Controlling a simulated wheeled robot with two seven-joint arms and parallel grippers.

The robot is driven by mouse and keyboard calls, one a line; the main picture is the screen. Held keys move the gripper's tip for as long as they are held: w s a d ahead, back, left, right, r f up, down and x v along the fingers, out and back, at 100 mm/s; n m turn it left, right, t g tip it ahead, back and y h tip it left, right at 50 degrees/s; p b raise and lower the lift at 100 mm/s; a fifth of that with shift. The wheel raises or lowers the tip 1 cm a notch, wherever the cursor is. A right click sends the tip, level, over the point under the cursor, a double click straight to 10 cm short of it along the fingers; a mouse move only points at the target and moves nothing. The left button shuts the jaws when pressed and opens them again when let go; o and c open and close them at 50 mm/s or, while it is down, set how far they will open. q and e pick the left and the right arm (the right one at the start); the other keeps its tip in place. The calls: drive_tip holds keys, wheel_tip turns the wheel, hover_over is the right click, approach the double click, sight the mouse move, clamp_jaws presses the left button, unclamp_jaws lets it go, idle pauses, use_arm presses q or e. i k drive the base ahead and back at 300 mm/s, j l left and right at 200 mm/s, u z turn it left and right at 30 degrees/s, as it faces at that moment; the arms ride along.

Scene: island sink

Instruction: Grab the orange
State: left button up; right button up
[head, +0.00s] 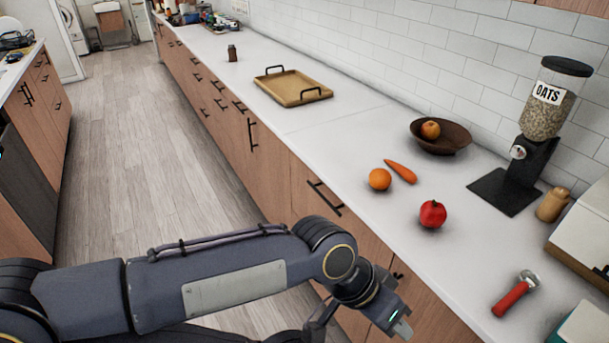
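A round orange (380,179) sits on the white counter, near its front edge, just left of a carrot (400,171). Nothing touches the orange from above. My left gripper (401,327) is at the bottom of the head view, in front of the cabinets and nearer to me than the orange, well apart from it. Its fingers are small and partly hidden, so I cannot tell whether they are open or shut. No held object shows at it. My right gripper is not in view.
A red fruit (433,214) lies right of the orange. A brown bowl (455,145) holds an orange-brown fruit (430,130). An oats dispenser (541,130), a small jar (552,205) and a red-handled tool (512,298) are farther right. A tray (290,88) stands left; counter between is clear.

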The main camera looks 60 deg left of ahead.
sight(379, 178)
drive_tip(key=u, duration=1.6)
drive_tip(key=i+j+u, duration=0.15)
drive_tip(key=i+j, duration=0.95)
